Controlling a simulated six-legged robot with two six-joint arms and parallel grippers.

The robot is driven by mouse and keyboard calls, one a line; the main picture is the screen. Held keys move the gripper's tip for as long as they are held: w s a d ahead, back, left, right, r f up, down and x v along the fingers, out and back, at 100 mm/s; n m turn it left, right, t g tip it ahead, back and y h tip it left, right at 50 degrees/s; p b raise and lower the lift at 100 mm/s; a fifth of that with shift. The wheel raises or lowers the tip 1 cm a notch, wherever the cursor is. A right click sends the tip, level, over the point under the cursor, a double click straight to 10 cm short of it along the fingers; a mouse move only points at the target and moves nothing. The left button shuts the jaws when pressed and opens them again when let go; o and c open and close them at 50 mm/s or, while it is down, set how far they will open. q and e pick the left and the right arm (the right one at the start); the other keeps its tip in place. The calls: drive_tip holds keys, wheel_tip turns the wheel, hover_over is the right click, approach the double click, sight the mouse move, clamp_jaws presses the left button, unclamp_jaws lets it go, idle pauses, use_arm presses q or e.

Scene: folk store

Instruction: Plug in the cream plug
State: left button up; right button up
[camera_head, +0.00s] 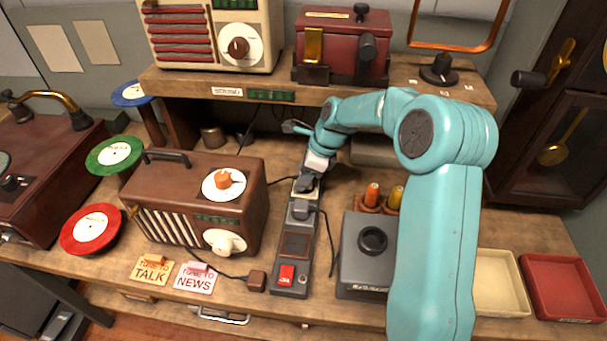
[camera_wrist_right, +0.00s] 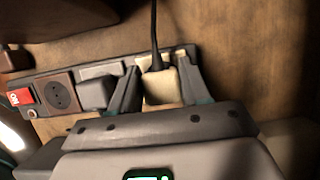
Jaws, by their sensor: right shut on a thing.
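The cream plug (camera_wrist_right: 161,87) shows in the right wrist view, with a dark cord running up from it. My right gripper (camera_wrist_right: 162,66) is shut on it, one finger on each side. The plug is over the far end of the dark power strip (camera_wrist_right: 122,70); whether its pins are in a socket is hidden. A brown socket (camera_head: 295,246) nearer the front is empty. My left gripper is out of view.
A red switch (camera_head: 286,275) is at the strip's near end. A brown plug (camera_head: 257,281) lies left of it on the bench. A brown radio (camera_head: 190,200) stands to the left, a grey box (camera_head: 362,265) to the right. A shelf (camera_head: 300,94) overhangs the back.

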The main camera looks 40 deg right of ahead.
drive_tip(key=shift+p, duration=0.45)
idle(0.6)
drive_tip(key=shift+f+b, duration=0.4)
drive_tip(key=shift+f, duration=0.2)
idle(0.4)
drive_tip(key=o, duration=1)
drive_tip(key=shift+o, duration=0.2)
drive_tip(key=shift+r, duration=0.1)
drive_tip(key=v, duration=0.7)
drive_tip(key=shift+r, duration=0.15)
drive_tip(key=shift+s, duration=0.1)
